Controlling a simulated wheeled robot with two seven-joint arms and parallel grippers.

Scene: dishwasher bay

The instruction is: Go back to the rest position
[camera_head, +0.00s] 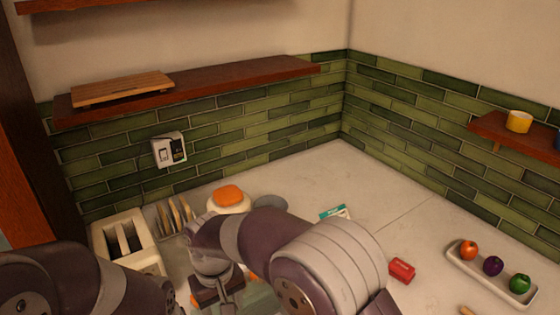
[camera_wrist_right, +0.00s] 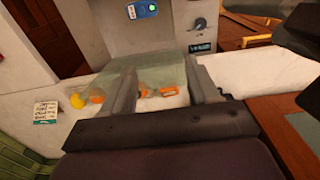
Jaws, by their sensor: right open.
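My right arm crosses the middle of the head view, and its gripper (camera_head: 218,290) points down near the bottom edge, partly cut off. In the right wrist view the right gripper (camera_wrist_right: 164,72) has its two grey fingers wide apart. A greenish see-through panel and orange pieces (camera_wrist_right: 158,92) show beyond and between the fingers; nothing is visibly held. My left arm fills the lower left corner of the head view, and its gripper is out of sight.
A white toaster (camera_head: 125,243), a rack with slices (camera_head: 175,215) and a white pot with an orange top (camera_head: 229,197) stand along the tiled wall. A red block (camera_head: 401,270) and a tray (camera_head: 465,265) of coloured fruit-like items lie right.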

